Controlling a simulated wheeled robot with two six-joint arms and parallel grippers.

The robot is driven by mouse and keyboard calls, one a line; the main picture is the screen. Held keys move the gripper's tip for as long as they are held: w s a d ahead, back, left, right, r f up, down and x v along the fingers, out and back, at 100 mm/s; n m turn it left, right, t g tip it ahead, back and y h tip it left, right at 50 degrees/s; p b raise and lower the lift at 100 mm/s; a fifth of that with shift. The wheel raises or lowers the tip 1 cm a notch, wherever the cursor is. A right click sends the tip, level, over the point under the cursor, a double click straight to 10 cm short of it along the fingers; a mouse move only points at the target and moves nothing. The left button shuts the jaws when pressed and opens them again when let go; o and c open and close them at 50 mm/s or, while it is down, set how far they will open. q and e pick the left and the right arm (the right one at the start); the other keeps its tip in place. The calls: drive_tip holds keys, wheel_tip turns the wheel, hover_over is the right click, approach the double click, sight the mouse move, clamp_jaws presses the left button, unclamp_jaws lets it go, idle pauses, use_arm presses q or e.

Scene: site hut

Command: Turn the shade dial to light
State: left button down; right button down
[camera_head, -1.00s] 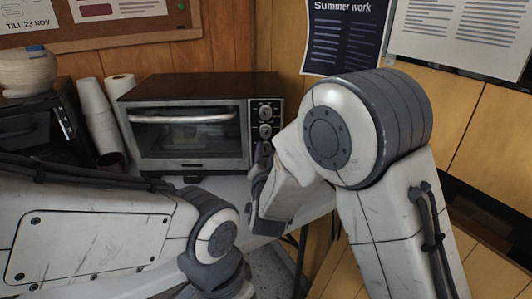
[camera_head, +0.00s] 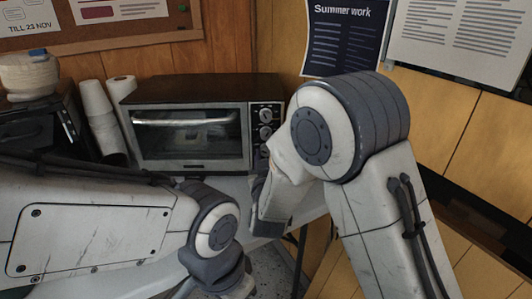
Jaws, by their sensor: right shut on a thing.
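The toaster oven (camera_head: 189,165) stands on the white table against the wood wall, its door closed. Its control panel is on the right, with an upper dial (camera_head: 266,114) and a middle dial (camera_head: 265,132) showing. The panel's lower part, where another dial may sit, is hidden by my right wrist. My right gripper (camera_head: 262,173) is at that lower part, its fingertips mostly hidden. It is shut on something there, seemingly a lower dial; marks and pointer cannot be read. My left arm crosses the lower left, and its gripper is out of the picture.
Stacked white cups (camera_head: 101,122) and a paper roll (camera_head: 121,88) stand left of the oven. A dark appliance (camera_head: 35,130) with a pale coiled bundle (camera_head: 28,72) on top is further left. A strip of white table (camera_head: 235,188) is bare before the oven.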

use_arm(q)
drive_tip(key=shift+r, duration=0.1)
use_arm(e)
drive_tip(key=shift+f+n, duration=0.15)
drive_tip(key=shift+n, duration=0.25)
drive_tip(key=c, duration=0.5)
unclamp_jaws()
drive_tip(key=shift+c, duration=0.2)
